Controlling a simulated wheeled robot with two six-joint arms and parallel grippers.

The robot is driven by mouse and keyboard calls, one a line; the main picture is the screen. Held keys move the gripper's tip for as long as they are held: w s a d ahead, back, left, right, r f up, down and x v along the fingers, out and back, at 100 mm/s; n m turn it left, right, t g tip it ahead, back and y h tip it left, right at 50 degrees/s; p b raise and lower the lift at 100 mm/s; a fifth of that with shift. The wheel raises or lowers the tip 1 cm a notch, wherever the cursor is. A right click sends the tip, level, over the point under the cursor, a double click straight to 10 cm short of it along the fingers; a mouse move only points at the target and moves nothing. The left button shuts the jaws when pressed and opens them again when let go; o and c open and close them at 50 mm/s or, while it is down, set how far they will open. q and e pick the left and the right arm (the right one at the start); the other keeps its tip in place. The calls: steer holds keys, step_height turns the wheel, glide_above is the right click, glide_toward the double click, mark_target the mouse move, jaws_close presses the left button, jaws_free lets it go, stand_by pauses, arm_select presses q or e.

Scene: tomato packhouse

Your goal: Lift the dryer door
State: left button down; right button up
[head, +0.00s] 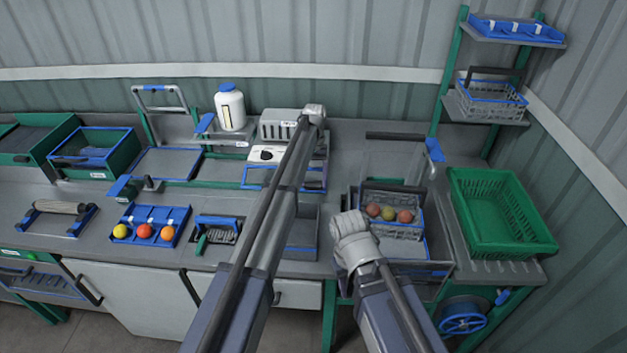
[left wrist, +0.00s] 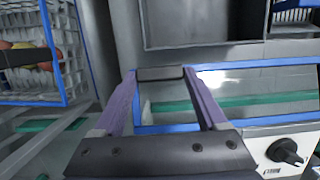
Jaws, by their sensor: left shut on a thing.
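The dryer is a pale grey box (head: 277,128) with a vented top and a dark knob, standing at the back of the bench behind my left arm. Its door shows as a clear pane in a blue frame (left wrist: 262,70) in the left wrist view. The knob panel (left wrist: 278,150) shows at the lower right there. My left gripper (left wrist: 160,76) is shut on a dark handle bar (left wrist: 160,72) at the pane's blue edge. In the head view my left arm hides this grip. My right gripper (head: 350,228) is beside the grey crate; its fingers are hidden.
A grey crate (head: 402,232) with several tomatoes stands right of my right gripper. A green crate (head: 540,243) is further right. A white bottle (head: 231,110) stands left of the dryer. A blue holder (head: 152,215) with tomatoes lies at the front left.

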arm_select(q)
jaws_free()
steer(key=shift+r, duration=0.15)
steer(key=p+v, duration=0.7)
steer(key=shift+r+p, duration=0.3)
steer(key=shift+c, duration=0.2)
